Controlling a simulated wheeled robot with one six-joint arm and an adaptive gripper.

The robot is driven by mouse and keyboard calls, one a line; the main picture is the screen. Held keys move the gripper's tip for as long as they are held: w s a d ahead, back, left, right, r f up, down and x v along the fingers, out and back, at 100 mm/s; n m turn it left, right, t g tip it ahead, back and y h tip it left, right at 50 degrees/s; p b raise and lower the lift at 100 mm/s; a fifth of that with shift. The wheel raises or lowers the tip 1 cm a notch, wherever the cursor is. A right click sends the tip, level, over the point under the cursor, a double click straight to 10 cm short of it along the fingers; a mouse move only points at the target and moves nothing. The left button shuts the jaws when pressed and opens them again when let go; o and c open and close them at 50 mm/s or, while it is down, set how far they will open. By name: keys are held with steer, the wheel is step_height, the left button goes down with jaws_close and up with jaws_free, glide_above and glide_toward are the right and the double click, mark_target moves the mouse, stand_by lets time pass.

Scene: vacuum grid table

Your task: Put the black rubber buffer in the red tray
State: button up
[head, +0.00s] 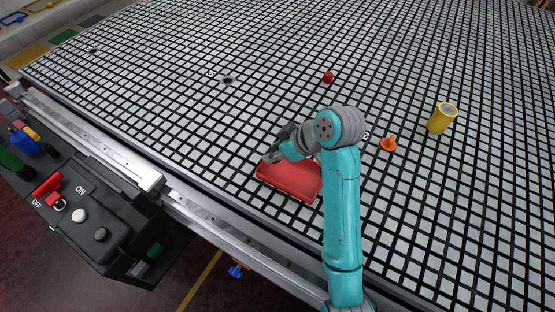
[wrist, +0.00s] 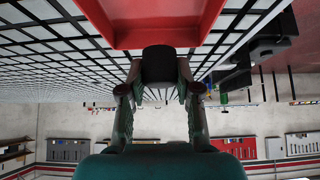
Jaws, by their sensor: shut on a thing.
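The black rubber buffer (wrist: 159,66) is a short dark cylinder between my gripper's fingers in the wrist view. My gripper (wrist: 159,88) is shut on it. The red tray (wrist: 150,38) shows close beside the buffer in the wrist view, and the buffer's top overlaps the tray's edge in the picture. In the head view my gripper (head: 270,157) is over the far left part of the red tray (head: 297,190). The buffer cannot be made out clearly there. I cannot tell whether it touches the tray.
On the grid table (head: 180,110) stand a red knob-like piece (head: 328,77), an orange piece (head: 388,143), a yellow cylinder (head: 441,118) and a small dark piece (head: 228,80). A metal rail (head: 110,150) and black control box (head: 100,220) border the table's near left side.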

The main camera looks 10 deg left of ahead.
mark_target(275, 168)
steer(key=shift+f, duration=2.15)
steer(key=shift+f, duration=0.1)
steer(key=o, duration=1.1)
steer(key=shift+c, duration=0.2)
